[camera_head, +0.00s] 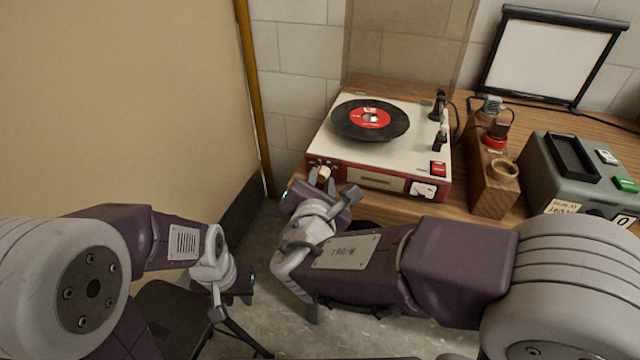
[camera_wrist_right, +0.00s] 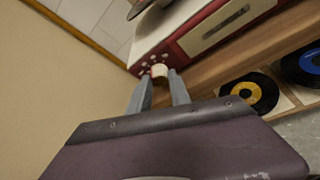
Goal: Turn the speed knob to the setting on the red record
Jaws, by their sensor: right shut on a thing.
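The record with the red label (camera_head: 388,114) lies on the platter of the red and cream record player. The print on its label is too small to read. A cream knob (camera_head: 324,173) sits at the left end of the player's red front panel; it also shows in the right wrist view (camera_wrist_right: 159,71). My right gripper (camera_head: 322,180) is shut on this knob, with one finger on each side, as the right wrist view shows (camera_wrist_right: 160,82). The marks around the knob are small light dots, and its setting cannot be read. My left gripper (camera_head: 234,307) hangs low at the left, open and empty.
The player (camera_head: 415,149) stands on a wooden bench (camera_head: 396,207). Right of it are a wooden block (camera_head: 488,191) and a grey machine (camera_head: 565,180). A framed white screen (camera_head: 550,58) stands behind. Records with yellow (camera_wrist_right: 246,92) and blue (camera_wrist_right: 311,62) labels sit below the bench top.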

